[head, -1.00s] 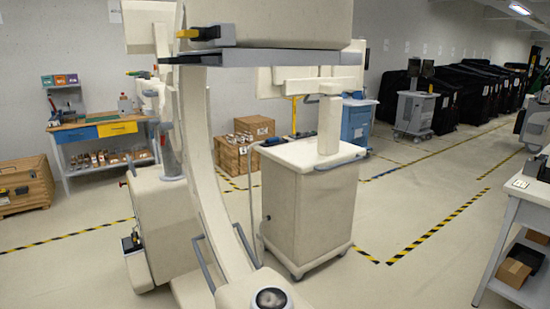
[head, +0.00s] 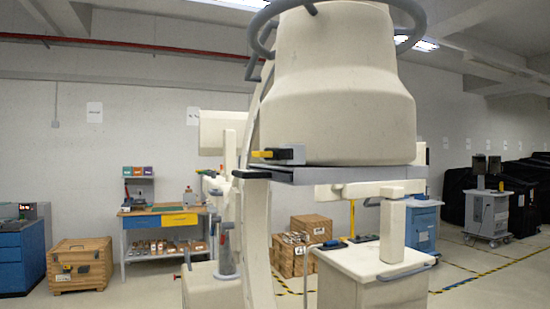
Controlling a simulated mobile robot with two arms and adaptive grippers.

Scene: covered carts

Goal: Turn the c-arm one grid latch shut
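The c-arm (head: 258,235) stands in front of me, cream coloured, with a large rounded detector head (head: 340,90) at its top. A flat grey grid plate (head: 350,175) lies under the detector head. At the plate's left end is a small latch with a yellow lever (head: 262,154) on a black and grey body (head: 290,155). The lever points left, sticking out from the detector's side. Neither of my grippers is in view.
A workbench (head: 165,222) with tools and a wooden crate (head: 80,264) are at the left. A blue cart (head: 423,225) and a monitor cart (head: 487,212) stand farther back. Grey tube handles (head: 262,35) ring the detector's top.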

